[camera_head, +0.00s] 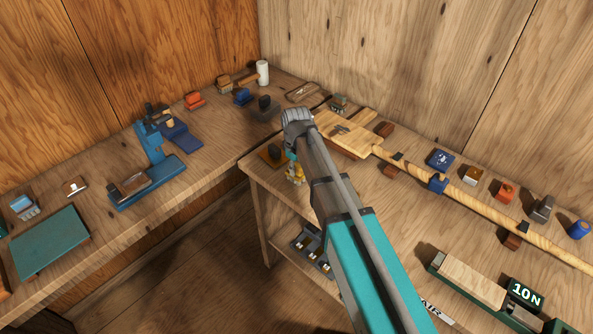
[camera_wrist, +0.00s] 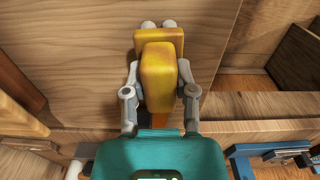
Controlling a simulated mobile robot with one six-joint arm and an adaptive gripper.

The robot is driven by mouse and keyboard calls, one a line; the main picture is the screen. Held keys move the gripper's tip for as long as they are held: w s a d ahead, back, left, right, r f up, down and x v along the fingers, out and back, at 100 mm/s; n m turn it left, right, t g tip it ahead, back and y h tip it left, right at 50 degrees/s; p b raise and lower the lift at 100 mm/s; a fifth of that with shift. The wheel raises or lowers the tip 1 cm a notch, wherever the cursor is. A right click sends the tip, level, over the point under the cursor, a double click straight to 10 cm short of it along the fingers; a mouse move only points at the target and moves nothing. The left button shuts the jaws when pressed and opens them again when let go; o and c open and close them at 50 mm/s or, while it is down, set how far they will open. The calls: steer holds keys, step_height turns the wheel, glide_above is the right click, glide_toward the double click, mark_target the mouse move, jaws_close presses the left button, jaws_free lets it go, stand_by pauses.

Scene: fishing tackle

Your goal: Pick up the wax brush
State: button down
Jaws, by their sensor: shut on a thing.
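My gripper (camera_wrist: 159,60) is shut on a yellow block-shaped thing, which I take to be the wax brush (camera_wrist: 158,78). Its grey fingers lie along both sides of the block, and their tips show beyond its far end. A wider yellow part lies behind the narrower front part. In the head view, my arm hides most of the gripper; a little yellow of the held brush (camera_head: 298,172) shows beside it, near the bench corner. Whether it touches anything is hard to tell.
The left bench holds a blue vise-like tool (camera_head: 152,145), a green-topped board (camera_head: 50,242) and small blocks. The right bench carries a long wooden rod (camera_head: 475,198), a wooden board (camera_head: 340,128), several small items and a green scale (camera_head: 470,283). A dark block (camera_head: 276,153) sits at the bench corner.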

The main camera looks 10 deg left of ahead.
steer(key=shift+r, duration=0.15)
step_height(320, 180, up, 3)
steer(key=p, duration=0.3)
steer(key=s+d+r+p, duration=0.1)
steer(key=s+r+p, duration=0.8)
steer(key=s, duration=0.5)
steer(key=shift+d+r+p, duration=0.3)
steer(key=shift+r+p, duration=0.05)
steer(key=shift+p, duration=0.15)
steer(key=c, duration=1.1)
jaws_free()
jaws_close()
